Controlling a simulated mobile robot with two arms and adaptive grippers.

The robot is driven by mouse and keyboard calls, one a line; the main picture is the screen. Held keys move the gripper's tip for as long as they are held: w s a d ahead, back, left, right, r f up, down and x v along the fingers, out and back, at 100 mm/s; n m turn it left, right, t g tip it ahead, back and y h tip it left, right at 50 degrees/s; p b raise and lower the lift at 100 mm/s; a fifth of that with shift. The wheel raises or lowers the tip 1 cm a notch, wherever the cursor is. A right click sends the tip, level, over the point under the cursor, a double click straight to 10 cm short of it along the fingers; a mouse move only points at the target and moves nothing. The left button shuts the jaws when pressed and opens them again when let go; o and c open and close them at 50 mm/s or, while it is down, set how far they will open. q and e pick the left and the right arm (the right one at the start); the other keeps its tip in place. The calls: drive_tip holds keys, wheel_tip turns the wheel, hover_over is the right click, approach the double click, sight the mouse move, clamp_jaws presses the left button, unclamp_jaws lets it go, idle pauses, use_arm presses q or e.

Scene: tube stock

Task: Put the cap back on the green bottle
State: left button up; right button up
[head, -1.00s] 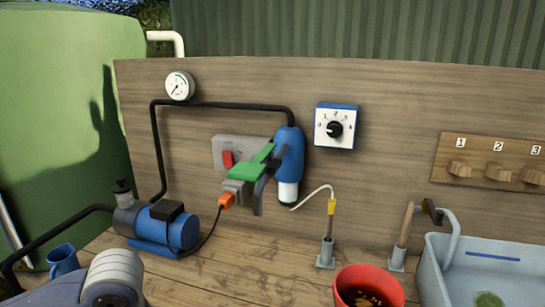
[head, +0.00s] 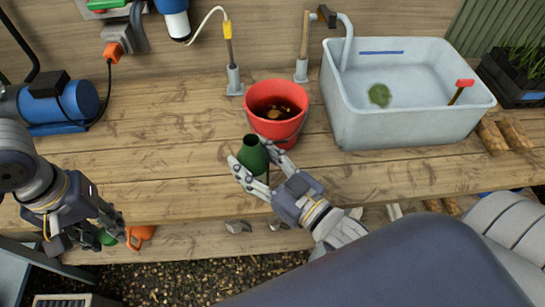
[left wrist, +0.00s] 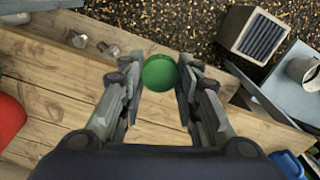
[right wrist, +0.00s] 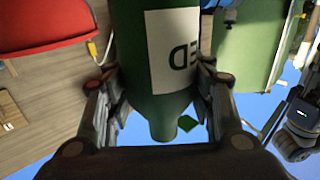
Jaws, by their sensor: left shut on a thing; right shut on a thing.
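The green bottle (head: 253,156) is held roughly upright by my right gripper (head: 256,178), in front of the red bucket. Its narrow neck is bare and its mouth looks open. In the right wrist view the bottle (right wrist: 160,75) fills the space between the fingers and shows a white label. My left gripper (head: 112,232) is low at the left, by the table's front edge, and apart from the bottle. It is shut on the round green cap (left wrist: 160,73), which sits between its fingertips and partly shows in the head view (head: 106,237).
The red bucket (head: 277,130) with dark liquid stands just behind the bottle. A grey sink (head: 350,115) is at the right. A blue pump (head: 65,103) is at the left. An orange item (head: 141,236) lies near my left gripper. The table between the grippers is clear.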

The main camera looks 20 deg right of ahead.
drive_tip(key=w+a+n+g+y, duration=0.2)
drive_tip(key=w+a+n+y, duration=0.1)
drive_tip(key=a, duration=0.3)
drive_tip(key=shift+a+r+n+g+y, duration=0.3)
drive_tip(key=shift+g+y, duration=0.1)
drive_tip(key=shift+y, duration=0.5)
use_arm(q)
drive_tip(key=shift+w+d, duration=0.1)
use_arm(e)
drive_tip(key=shift+s, duration=0.1)
use_arm(q)
drive_tip(key=w+d+r+n, duration=0.1)
drive_tip(key=w+d+r, duration=0.2)
drive_tip(key=d+r, duration=0.5)
drive_tip(key=w+d+r+n, duration=0.2)
drive_tip(key=d+r, duration=0.6)
drive_tip(key=d, duration=0.7)
drive_tip(key=shift+w+d+r, duration=0.35)
drive_tip(key=shift+w+d, duration=0.05)
drive_tip(key=shift+w, duration=0.05)
drive_tip(key=shift+f, duration=2)
